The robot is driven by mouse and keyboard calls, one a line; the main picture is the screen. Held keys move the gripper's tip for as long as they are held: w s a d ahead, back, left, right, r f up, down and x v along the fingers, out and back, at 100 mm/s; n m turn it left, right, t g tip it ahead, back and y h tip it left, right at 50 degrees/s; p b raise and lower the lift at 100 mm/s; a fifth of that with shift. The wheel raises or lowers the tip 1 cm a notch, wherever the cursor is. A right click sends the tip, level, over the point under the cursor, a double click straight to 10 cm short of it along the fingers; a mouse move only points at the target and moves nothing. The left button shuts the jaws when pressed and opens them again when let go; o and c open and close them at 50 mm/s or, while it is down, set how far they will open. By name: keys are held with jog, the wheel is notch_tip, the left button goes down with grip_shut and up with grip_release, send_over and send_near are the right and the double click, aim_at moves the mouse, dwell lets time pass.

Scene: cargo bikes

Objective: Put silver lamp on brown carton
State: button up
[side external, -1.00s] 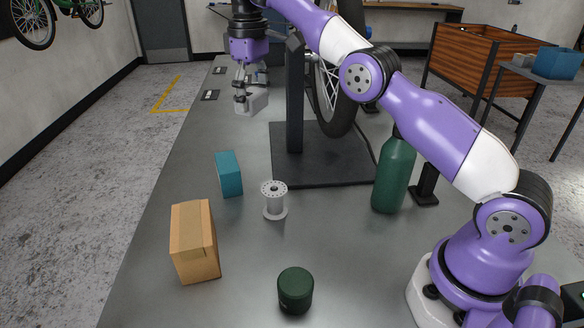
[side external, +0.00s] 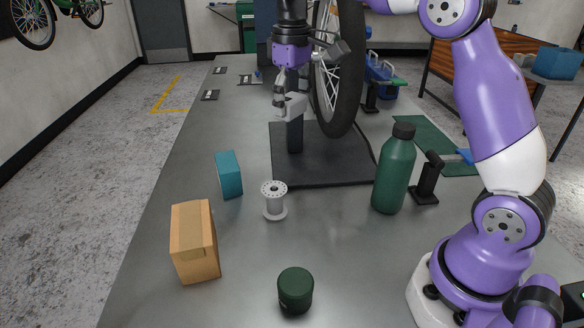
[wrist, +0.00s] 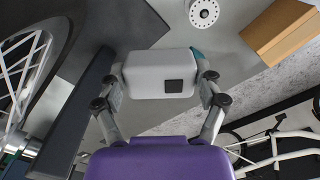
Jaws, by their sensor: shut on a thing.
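The silver lamp (side external: 295,106) is a small, light grey, rounded block held in the air by my gripper (side external: 282,98). In the wrist view the lamp (wrist: 150,72) sits between both fingers, with a dark square on its face. The brown carton (side external: 195,242) stands upright on the grey bench at the front left, with a tape strip along its top. It also shows at the top right of the wrist view (wrist: 283,30). My gripper is well beyond and above the carton, apart from it.
The dark stand post (side external: 294,135) and bicycle wheel (side external: 340,85) are close to my gripper. A teal box (side external: 229,175), silver hub (side external: 274,202), green bottle (side external: 395,172) and dark green jar (side external: 295,290) stand on the bench (side external: 145,285). Its left edge borders the floor.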

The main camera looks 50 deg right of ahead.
jog(key=s+a+r+n, duration=0.1)
jog(key=s+a+n, duration=0.35)
jog(key=a, duration=0.95)
jog(key=s+a+n, duration=0.3)
jog(key=s+a, duration=0.3)
jog(key=a, duration=0.8)
send_near(196, 241)
jog(key=w+d+f, duration=0.1)
jog(key=d+f, duration=0.1)
jog(key=d, duration=0.2)
jog(key=shift+n, duration=0.25)
jog(key=shift+w+f, duration=0.15)
jog(key=shift+f, duration=1.9)
jog(key=shift+f, duration=0.15)
jog(key=o, duration=1)
jog(key=shift+o, duration=0.2)
